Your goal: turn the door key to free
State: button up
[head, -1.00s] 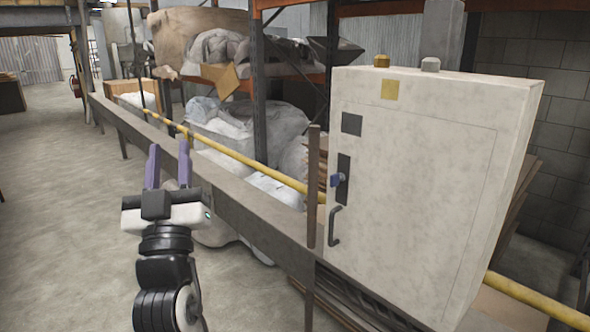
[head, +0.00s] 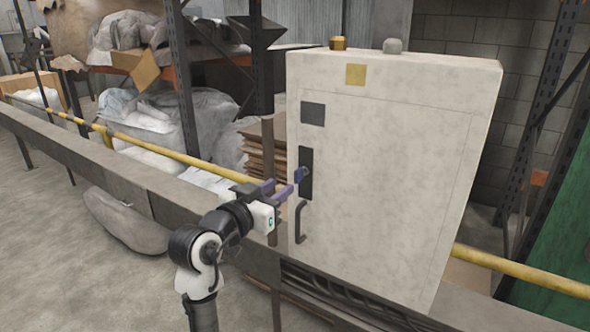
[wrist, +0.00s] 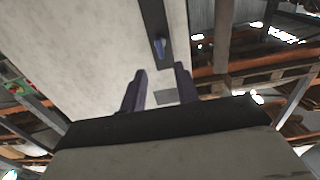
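The blue door key (head: 300,174) sits on a dark vertical lock plate (head: 305,172) near the left edge of the pale cabinet door (head: 390,190). The key also shows in the wrist view (wrist: 160,46), ahead of the fingers and between their lines. My gripper (head: 280,190), with two purple fingers, points at the cabinet just left of and slightly below the key. In the wrist view the fingers (wrist: 160,84) are spread apart with nothing between them. They look close to the key but apart from it.
A dark door handle (head: 299,222) sits below the lock plate. A brown post (head: 268,160) stands just left of the cabinet, near my gripper. A grey rail (head: 110,165) and a yellow pipe (head: 150,145) run behind my arm. Open floor lies at the lower left.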

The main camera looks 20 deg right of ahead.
aim_at(295, 175)
jog(key=p+x, duration=0.1)
jog(key=x, duration=0.8)
jog(key=shift+w+p, duration=0.15)
jog(key=shift+p, duration=0.15)
grip_shut()
